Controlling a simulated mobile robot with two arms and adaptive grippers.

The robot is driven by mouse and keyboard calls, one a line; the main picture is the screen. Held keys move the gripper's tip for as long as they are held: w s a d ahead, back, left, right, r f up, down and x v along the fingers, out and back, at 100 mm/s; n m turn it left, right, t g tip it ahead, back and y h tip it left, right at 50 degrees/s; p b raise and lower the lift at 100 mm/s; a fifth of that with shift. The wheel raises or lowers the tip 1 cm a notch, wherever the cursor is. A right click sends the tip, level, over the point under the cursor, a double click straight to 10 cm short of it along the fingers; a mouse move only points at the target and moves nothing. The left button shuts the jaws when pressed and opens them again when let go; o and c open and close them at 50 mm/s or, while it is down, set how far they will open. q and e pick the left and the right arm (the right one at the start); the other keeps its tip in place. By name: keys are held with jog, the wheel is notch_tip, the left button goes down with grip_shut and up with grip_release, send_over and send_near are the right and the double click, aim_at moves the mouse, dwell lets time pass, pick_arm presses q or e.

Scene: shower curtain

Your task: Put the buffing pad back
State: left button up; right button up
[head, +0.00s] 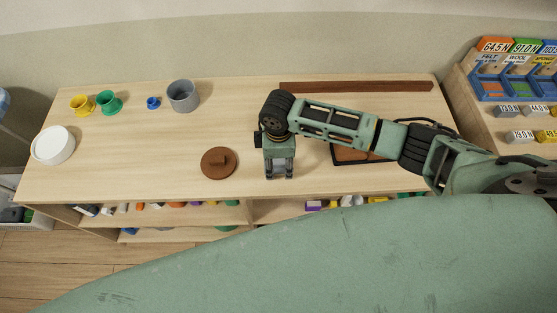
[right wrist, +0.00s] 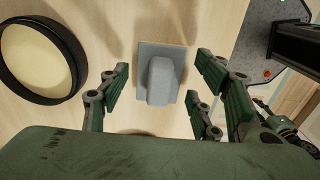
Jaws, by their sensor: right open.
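My right gripper (head: 280,175) points down over the front middle of the wooden table; it is open. In the right wrist view its fingers (right wrist: 165,100) stand on either side of a grey rectangular pad with a raised grip (right wrist: 158,78), with gaps on both sides. In the head view this pad is largely hidden by the gripper. A round brown disc with a raised grip (head: 220,162) lies just left of the gripper. The frames do not settle which of these is the buffing pad. My left gripper is not in view.
A black-rimmed round thing with a cream inside (right wrist: 40,60) lies near the grey pad. A grey cup (head: 183,97), yellow and green cups (head: 109,102), and a white round dish (head: 53,146) stand left. A labelled rack (head: 515,75) is right. The table's front left is clear.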

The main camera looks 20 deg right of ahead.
aim_at(278, 162)
notch_tip(278, 162, up, 12)
jog(key=shift+f+b, duration=0.2)
jog(key=shift+b, duration=0.15)
dwell(1.5)
